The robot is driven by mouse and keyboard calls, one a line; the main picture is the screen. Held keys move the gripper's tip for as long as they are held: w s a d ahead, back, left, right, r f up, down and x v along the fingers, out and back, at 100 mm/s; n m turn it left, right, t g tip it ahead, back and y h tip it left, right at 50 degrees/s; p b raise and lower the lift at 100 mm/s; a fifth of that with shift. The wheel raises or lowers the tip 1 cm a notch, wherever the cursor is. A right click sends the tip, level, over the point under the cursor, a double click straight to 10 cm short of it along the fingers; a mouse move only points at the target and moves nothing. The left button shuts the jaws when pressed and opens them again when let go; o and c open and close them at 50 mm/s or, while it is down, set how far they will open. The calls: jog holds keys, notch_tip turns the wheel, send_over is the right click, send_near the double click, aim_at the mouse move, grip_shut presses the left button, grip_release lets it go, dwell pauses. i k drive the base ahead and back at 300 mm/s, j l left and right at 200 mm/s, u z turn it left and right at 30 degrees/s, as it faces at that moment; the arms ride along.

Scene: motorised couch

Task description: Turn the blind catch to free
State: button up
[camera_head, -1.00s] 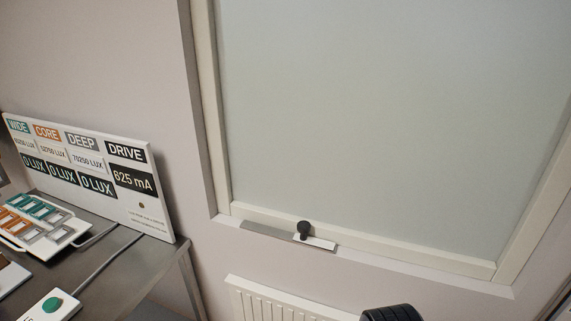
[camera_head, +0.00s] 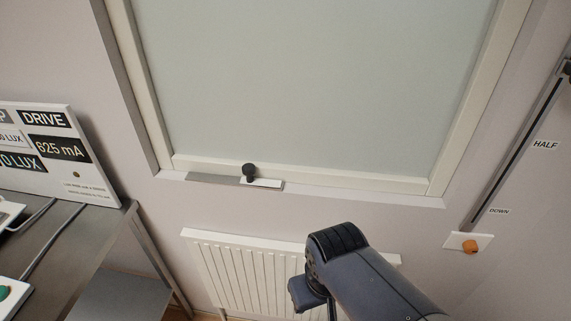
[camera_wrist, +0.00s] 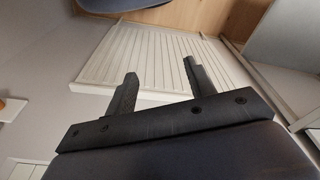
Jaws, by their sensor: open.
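An orange knob (camera_head: 470,246) sits on a small white plate (camera_head: 455,241) on the wall at the right, below a vertical slot (camera_head: 517,150) labelled HALF and DOWN. A black round knob (camera_head: 249,170) stands on a grey and white strip (camera_head: 215,180) at the window's bottom edge. No readable label shows which one is the blind catch. My gripper (camera_wrist: 160,72) is open and empty in the wrist view, with its two dark fingers apart. In the head view my arm is low in front of the radiator, left of the orange knob; the fingers are not clear there.
A white radiator (camera_head: 225,265) is on the wall under the window; its slats also show in the wrist view (camera_wrist: 150,60). A grey table (camera_head: 85,240) with a sign board (camera_head: 85,185) stands at the left. A pale blind or pane (camera_head: 310,80) fills the window.

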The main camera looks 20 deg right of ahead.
aim_at(470, 247)
jog(key=z, duration=1.95)
